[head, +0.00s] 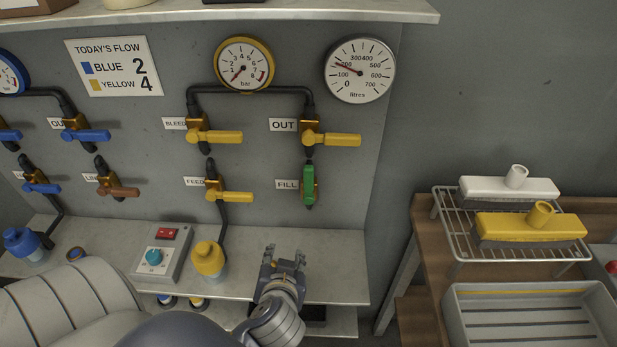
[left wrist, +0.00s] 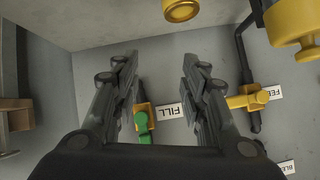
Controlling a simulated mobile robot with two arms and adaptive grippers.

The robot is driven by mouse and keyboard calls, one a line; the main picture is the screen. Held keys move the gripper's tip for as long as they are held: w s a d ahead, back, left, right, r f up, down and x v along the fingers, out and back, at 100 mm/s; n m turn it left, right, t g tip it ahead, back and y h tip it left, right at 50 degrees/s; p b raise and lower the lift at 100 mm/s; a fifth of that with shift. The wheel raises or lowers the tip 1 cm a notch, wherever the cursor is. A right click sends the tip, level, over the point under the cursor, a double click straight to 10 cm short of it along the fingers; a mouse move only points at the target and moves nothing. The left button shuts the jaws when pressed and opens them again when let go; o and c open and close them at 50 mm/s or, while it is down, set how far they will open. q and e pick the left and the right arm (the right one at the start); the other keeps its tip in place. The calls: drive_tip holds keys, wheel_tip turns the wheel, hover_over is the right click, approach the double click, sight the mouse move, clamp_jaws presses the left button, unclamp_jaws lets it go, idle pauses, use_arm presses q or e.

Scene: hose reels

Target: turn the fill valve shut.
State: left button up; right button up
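The fill valve has a green lever handle (head: 309,186) on a brass body, mounted on the grey panel at the right beside the FILL label (head: 286,184). The handle stands upright, in line with its pipe. In the left wrist view the green handle (left wrist: 144,130) shows beyond the fingers, near the left finger, with the FILL label beside it. My left gripper (head: 284,258) is below the valve and in front of the panel, over the ledge. Its two fingers (left wrist: 158,85) are spread apart with nothing between them, clear of the handle. My right gripper is not in view.
The OUT valve's yellow lever (head: 335,140) is above, and the FEED valve's yellow lever (head: 232,197) is to the left. A yellow-capped bottle (head: 208,260) and a switch box (head: 160,256) stand on the ledge (head: 340,290). A wire rack (head: 455,230) with brushes is at right.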

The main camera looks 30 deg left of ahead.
use_arm(q)
drive_tip(key=w+r+n+t+y, duration=0.1)
drive_tip(key=w+r+t+y, duration=0.1)
drive_tip(key=w+r+t, duration=0.3)
drive_tip(key=n+t, duration=0.1)
drive_tip(key=t, duration=0.1)
approach(309, 180)
drive_tip(key=w, duration=0.1)
drive_tip(key=shift+y, duration=0.4)
drive_tip(key=p+x, duration=0.4)
drive_tip(key=x, duration=0.4)
drive_tip(key=shift+w+a, duration=0.25)
drive_tip(key=shift+a, duration=0.05)
drive_tip(key=shift+w+a+f, duration=0.15)
drive_tip(key=shift+w+a, duration=0.25)
drive_tip(key=shift+w, duration=0.2)
drive_tip(key=shift+c, duration=0.6)
drive_tip(key=shift+g, duration=0.3)
clamp_jaws()
